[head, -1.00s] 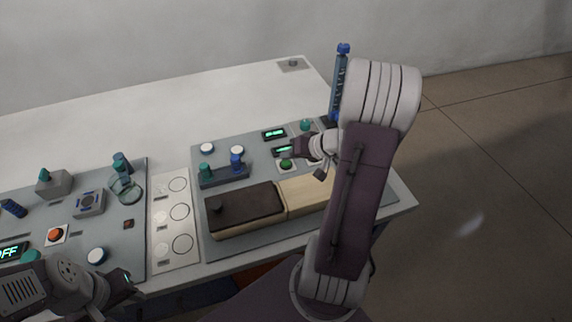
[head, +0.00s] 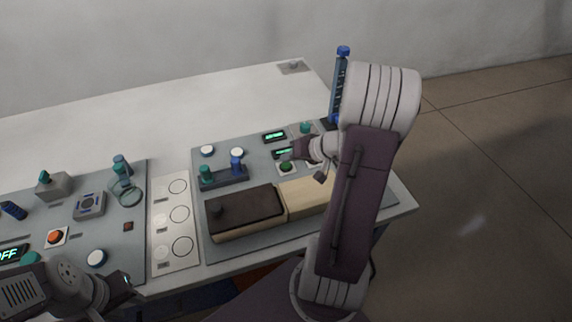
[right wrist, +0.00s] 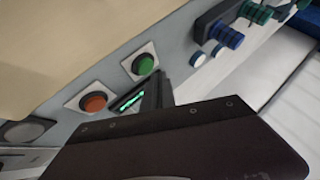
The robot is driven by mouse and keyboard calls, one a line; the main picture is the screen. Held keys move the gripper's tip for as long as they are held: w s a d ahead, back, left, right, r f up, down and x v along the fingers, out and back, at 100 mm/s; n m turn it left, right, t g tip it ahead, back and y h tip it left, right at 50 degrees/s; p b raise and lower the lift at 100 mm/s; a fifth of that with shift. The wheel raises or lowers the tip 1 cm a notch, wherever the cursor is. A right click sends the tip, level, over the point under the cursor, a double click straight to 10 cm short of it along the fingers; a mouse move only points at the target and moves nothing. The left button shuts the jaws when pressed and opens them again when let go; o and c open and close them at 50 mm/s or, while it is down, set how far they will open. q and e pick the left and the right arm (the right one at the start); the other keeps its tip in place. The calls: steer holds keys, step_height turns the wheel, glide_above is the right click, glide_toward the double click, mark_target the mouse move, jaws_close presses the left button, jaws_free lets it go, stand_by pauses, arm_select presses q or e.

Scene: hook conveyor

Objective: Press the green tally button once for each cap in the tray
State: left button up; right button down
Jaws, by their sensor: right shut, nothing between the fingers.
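The green button (head: 286,167) sits on a pale square plate on the right grey panel; it also shows in the right wrist view (right wrist: 144,64). My right gripper (head: 297,150) is shut and empty, just behind and above the button in the head view, apparently not touching it. In the right wrist view its dark fingers (right wrist: 160,95) are beside a small lit display (right wrist: 131,102). The digits are too small to read. A long box (head: 245,212) with a dark cover and pale wooden right part lies in front; I cannot see inside it. My left gripper (head: 128,282) is low at left, its opening unclear.
A rack (head: 222,178) with teal and blue pegs stands left of the button. An orange button (right wrist: 93,102) is near the green one in the right wrist view. A tall blue tube (head: 341,80) stands behind my right arm. The table's back left is clear.

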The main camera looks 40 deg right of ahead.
stand_by(0.8)
steer(key=shift+f+b, duration=0.5)
steer(key=shift+b, duration=0.35)
steer(key=shift+s+r, duration=0.15)
steer(key=shift+s, duration=0.1)
arm_select(q)
steer(key=shift+s+f, duration=0.15)
steer(key=shift+f, duration=0.65)
steer(key=shift+s+f, duration=0.1)
steer(key=shift+f, duration=0.05)
